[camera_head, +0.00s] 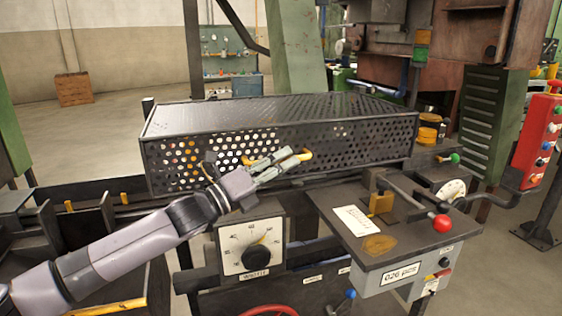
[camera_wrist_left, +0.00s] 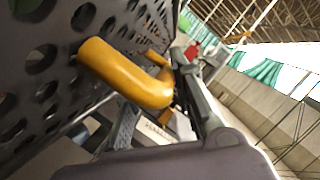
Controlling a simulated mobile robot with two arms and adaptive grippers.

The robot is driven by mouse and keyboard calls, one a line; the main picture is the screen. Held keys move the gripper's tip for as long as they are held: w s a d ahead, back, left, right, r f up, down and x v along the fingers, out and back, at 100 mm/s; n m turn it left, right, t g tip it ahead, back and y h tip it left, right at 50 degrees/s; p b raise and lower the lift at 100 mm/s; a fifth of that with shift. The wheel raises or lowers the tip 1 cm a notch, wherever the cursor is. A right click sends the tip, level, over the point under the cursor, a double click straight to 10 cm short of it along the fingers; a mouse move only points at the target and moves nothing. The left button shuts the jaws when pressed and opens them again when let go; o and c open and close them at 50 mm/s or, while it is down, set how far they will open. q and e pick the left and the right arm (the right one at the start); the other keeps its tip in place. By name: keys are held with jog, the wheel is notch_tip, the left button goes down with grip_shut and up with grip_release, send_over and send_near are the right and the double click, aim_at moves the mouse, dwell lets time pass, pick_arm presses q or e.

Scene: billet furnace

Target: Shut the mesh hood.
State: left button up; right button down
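The mesh hood (camera_head: 360,140) is a dark perforated metal box lying low and nearly level over the bench. Its yellow handle (camera_head: 304,155) sticks out from the front face. In the left wrist view the handle (camera_wrist_left: 125,75) is large and close, beside the round holes of the hood (camera_wrist_left: 40,90). My left gripper (camera_head: 285,162) is at the handle, reaching in from the front left. Its fingers are apart, with the handle at or between them; I cannot tell whether they touch it. My right gripper is not in view.
A dial box (camera_head: 250,247) stands below the hood's front. To the right are a control panel (camera_head: 375,235) with a red-knobbed lever (camera_head: 442,223) and a red button box (camera_head: 540,140). Open floor lies at the back left, with a wooden crate (camera_head: 73,89).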

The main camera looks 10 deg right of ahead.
pick_arm(q)
jog(key=shift+a+f, duration=0.1)
jog(key=shift+a, duration=0.15)
jog(key=v, duration=1.1)
jog(key=shift+s+a, duration=0.2)
jog(key=shift+s, duration=0.1)
